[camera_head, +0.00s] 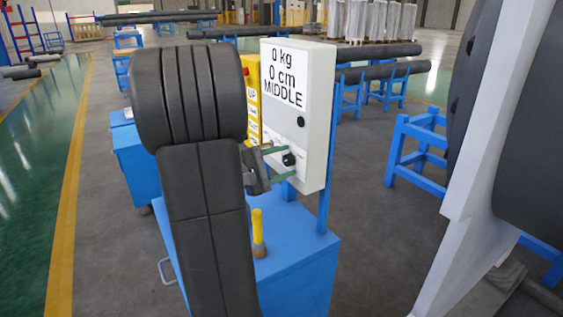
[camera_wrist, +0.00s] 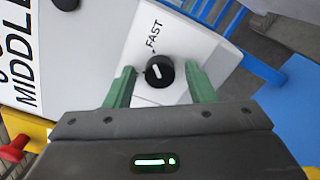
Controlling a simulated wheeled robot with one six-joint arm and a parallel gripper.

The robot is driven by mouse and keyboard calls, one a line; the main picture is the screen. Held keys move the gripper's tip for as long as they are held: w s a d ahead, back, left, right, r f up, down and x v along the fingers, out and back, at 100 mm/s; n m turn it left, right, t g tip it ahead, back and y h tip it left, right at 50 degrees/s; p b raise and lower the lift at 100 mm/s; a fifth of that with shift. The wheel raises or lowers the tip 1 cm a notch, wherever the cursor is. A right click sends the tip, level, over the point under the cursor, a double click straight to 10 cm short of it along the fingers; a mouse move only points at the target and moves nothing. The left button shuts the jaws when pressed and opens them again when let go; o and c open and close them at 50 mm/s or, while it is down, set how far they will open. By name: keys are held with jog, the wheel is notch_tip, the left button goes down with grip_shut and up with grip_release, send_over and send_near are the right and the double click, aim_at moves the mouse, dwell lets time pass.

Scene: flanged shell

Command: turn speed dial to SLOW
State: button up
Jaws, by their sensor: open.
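The speed dial (camera_wrist: 159,71) is a round black knob with a white pointer mark on the lower front of a white control box (camera_head: 322,120). The word FAST shows beside it in the wrist view; no SLOW label is readable. In the head view the dial (camera_head: 289,159) sits just beyond my fingertips. My gripper (camera_head: 279,163) is open, with its green fingers on either side of the dial. In the wrist view my gripper (camera_wrist: 157,82) shows gaps between both fingers and the knob. The box's display sheet reads 0 kg, 0 cm, MIDDLE.
A second black knob (camera_head: 301,122) sits higher on the box. A yellow button pendant (camera_head: 251,95) hangs beside the box. A large dark cylinder and white post stand at right.

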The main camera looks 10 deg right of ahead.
jog(key=c, duration=1)
